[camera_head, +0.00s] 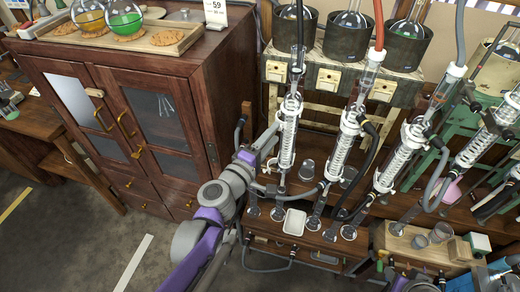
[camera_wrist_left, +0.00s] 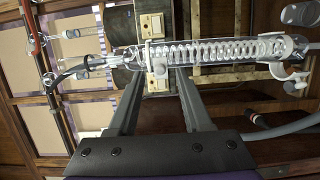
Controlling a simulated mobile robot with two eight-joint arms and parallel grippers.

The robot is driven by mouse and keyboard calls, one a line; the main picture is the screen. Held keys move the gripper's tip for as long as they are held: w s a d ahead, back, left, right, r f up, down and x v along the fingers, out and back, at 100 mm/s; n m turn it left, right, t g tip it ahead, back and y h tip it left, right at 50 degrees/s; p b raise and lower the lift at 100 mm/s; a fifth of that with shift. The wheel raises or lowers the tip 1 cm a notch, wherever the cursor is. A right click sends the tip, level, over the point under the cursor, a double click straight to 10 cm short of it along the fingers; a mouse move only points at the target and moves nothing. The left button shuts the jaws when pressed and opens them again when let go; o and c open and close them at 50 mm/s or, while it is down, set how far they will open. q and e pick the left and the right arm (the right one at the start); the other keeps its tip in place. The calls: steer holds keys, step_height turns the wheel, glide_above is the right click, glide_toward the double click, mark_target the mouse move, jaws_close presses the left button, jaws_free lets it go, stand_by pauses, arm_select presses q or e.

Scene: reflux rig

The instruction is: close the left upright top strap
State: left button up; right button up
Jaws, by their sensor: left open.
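The left upright (camera_head: 288,140) is a clear glass condenser with a coil inside and white fittings, at the left end of the row in the head view. A white clamp-like fitting (camera_head: 291,104) sits on its upper part; I cannot tell whether this strap is open or shut. In the left wrist view the condenser (camera_wrist_left: 215,52) lies across the picture, with a white fitting (camera_wrist_left: 288,62) at its right end. My left gripper (camera_head: 270,142) is beside the condenser's left side. In the wrist view its open, empty fingers (camera_wrist_left: 160,95) point toward the glass.
More condensers (camera_head: 345,140) with hoses stand close on the right. A dark wood cabinet (camera_head: 195,80) with a tray (camera_head: 170,48) of flasks on top is on the left. Heating pots (camera_head: 345,38) stand behind. Beakers and a white dish (camera_head: 294,222) crowd the bench below.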

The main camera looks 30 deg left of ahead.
arm_select(q)
steer(key=s, duration=0.6)
steer(key=shift+s+a, duration=0.15)
steer(key=shift+s, duration=0.2)
